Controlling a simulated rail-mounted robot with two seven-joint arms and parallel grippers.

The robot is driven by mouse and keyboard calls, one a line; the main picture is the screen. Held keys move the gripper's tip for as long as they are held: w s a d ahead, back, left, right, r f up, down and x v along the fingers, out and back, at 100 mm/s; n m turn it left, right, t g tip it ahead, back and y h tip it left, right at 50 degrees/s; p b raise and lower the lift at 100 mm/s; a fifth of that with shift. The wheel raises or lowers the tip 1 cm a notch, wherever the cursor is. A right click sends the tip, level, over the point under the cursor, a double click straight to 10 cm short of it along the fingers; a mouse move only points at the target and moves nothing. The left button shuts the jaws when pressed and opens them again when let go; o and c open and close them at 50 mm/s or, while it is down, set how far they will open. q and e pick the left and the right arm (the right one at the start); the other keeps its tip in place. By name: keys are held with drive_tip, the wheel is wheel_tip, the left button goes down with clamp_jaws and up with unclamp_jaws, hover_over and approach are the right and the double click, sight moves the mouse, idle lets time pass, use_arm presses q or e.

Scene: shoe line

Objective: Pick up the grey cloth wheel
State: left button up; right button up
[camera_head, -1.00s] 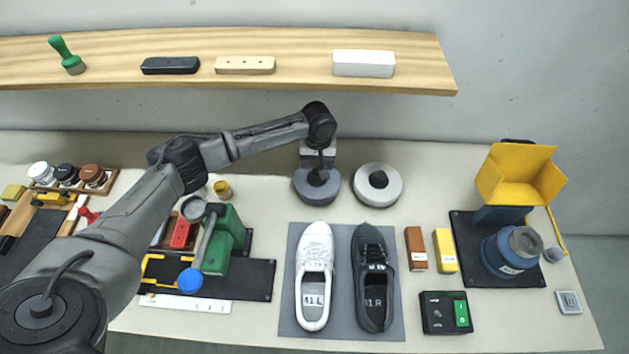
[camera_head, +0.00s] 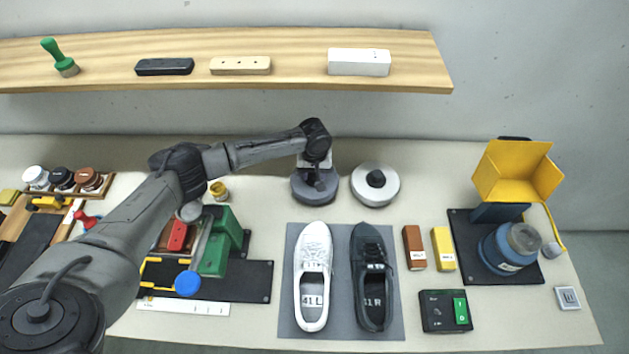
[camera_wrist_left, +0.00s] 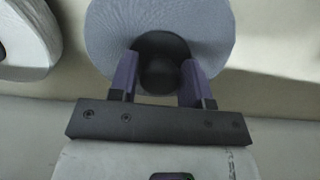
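The grey cloth wheel (camera_head: 302,192) is a round disc with a dark hub, lying on the table left of a white wheel. My left gripper (camera_head: 318,184) points down over its middle and hides part of it. In the left wrist view the grey wheel (camera_wrist_left: 215,30) fills the top centre, and its dark knob (camera_wrist_left: 163,78) sits between the two fingers of my left gripper (camera_wrist_left: 160,65). The fingers are apart, one on each side of the knob, with a gap showing. My right gripper is not in view.
The white wheel (camera_head: 390,189) lies close on the right. A white shoe (camera_head: 314,243) and a black shoe (camera_head: 369,318) stand on a grey mat (camera_head: 343,300) in front. A green press (camera_head: 214,262) is at the left, partly behind my left arm. A wooden shelf (camera_head: 290,45) runs behind.

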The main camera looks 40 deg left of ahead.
use_arm(q)
drive_tip(key=c, duration=0.7)
drive_tip(key=shift+r, duration=0.1)
